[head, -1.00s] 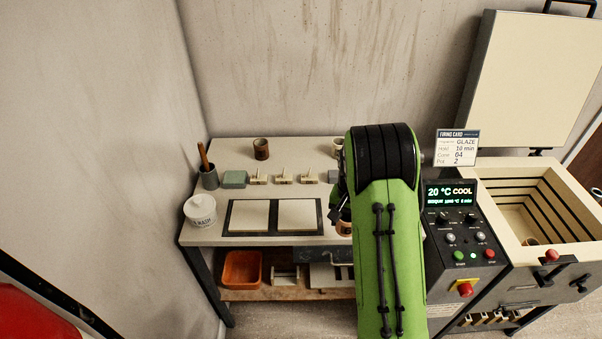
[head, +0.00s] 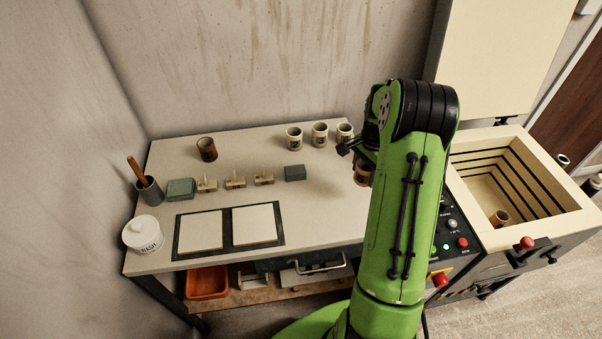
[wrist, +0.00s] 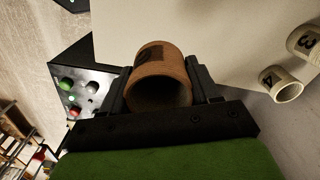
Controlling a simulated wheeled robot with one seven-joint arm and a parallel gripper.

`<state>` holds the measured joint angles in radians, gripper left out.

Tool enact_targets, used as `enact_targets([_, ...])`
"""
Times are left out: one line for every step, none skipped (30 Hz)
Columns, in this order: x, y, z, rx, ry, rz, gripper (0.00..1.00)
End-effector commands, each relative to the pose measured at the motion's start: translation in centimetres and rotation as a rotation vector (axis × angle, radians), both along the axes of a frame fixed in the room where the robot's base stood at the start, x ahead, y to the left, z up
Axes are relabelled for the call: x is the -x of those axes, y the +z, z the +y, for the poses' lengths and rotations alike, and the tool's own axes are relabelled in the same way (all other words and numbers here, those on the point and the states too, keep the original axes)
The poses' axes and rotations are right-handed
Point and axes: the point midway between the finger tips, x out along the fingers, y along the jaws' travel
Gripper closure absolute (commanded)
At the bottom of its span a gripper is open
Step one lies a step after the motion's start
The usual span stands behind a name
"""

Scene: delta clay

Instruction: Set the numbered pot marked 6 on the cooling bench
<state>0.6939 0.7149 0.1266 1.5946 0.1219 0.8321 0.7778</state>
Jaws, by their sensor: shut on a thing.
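My gripper (head: 358,160) is shut on a brown pot (head: 362,175). It holds the pot over or beside the right end of the pale-topped bench (head: 330,215). In the wrist view the brown pot (wrist: 160,77) sits between both fingers, its open mouth toward the camera. A dark mark shows on its side, but I cannot read the number. My arm hides part of the bench's right end. I see no label naming the cooling bench.
Several pale pots (head: 294,138) stand at the bench's back right; two read 3 (wrist: 305,43) and 4 (wrist: 286,84). A brown pot (head: 207,149) stands back left. Two white tiles (head: 256,226) lie in front. The open kiln (head: 575,205) holds another brown pot (head: 500,217).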

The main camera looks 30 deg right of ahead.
Motion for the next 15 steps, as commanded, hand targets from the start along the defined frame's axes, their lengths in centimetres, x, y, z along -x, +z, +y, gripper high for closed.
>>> enact_targets([0.0,0.0,0.0,0.000,0.000,0.000,0.72])
enact_targets([0.0,-0.2,0.0,0.000,0.001,0.001,0.72])
enact_targets([0.0,-0.9,0.0,-0.002,0.001,0.002,0.72])
enact_targets([0.0,-1.5,0.0,-0.002,0.001,0.002,0.72])
enact_targets([0.0,-2.3,0.1,-0.003,0.001,0.003,0.72])
enact_targets([0.1,-3.4,0.1,-0.003,0.001,0.003,0.72])
enact_targets([0.1,-4.1,0.1,-0.003,0.001,0.003,0.72])
enact_targets([0.1,-4.8,0.1,-0.003,0.001,0.003,0.72])
enact_targets([0.1,-5.5,0.1,-0.002,0.002,0.002,0.72])
enact_targets([0.0,-5.9,0.0,-0.001,0.002,0.002,0.72])
enact_targets([0.0,-6.2,0.0,-0.001,0.002,0.002,0.72])
enact_targets([0.0,-6.7,0.0,-0.001,0.002,0.002,0.72])
enact_targets([0.0,-7.0,0.0,-0.001,0.002,0.001,0.72])
enact_targets([0.0,-7.5,0.0,-0.001,0.002,0.001,0.72])
enact_targets([0.1,-8.2,0.1,-0.002,0.002,0.003,0.72])
